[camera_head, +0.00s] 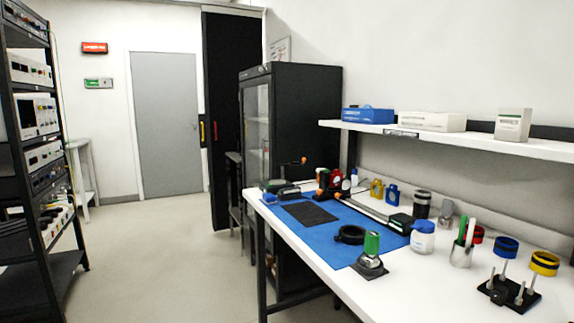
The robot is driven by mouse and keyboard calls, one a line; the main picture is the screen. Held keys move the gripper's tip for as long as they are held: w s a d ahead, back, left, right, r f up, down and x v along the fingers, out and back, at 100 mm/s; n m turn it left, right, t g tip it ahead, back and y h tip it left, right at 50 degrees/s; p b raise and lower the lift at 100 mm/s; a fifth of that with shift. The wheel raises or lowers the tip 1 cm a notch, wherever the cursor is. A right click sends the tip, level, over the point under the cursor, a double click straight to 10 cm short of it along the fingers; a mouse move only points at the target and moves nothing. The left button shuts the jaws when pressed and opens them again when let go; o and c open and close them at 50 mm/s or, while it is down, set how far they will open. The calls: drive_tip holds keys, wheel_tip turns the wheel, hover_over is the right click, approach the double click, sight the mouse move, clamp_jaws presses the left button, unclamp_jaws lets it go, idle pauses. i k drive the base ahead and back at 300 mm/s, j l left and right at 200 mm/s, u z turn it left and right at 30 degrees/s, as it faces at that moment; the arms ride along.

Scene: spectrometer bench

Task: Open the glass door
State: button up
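The glass door (257,122) is on the left-facing front of a tall black cabinet (308,100) behind the bench. I see it at a steep angle, as a narrow pane in a dark frame with pale shelves showing through. It looks closed against the cabinet, though the angle makes a small gap hard to rule out. Its lower part is hidden behind the bench and the things on it. I cannot make out a handle. My gripper and arm are not in view.
A white bench (430,285) with a blue mat (325,240) and optical parts fills the right. A wall shelf (460,138) holds boxes. An instrument rack (20,160) stands left. A tall black panel (222,110) is beside the cabinet. The floor aisle (165,260) is clear.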

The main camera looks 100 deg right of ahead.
sight(268, 80)
drive_tip(key=z, duration=3.55)
drive_tip(key=i+j+z, duration=0.1)
drive_tip(key=i+j, duration=0.15)
drive_tip(key=i, duration=0.15)
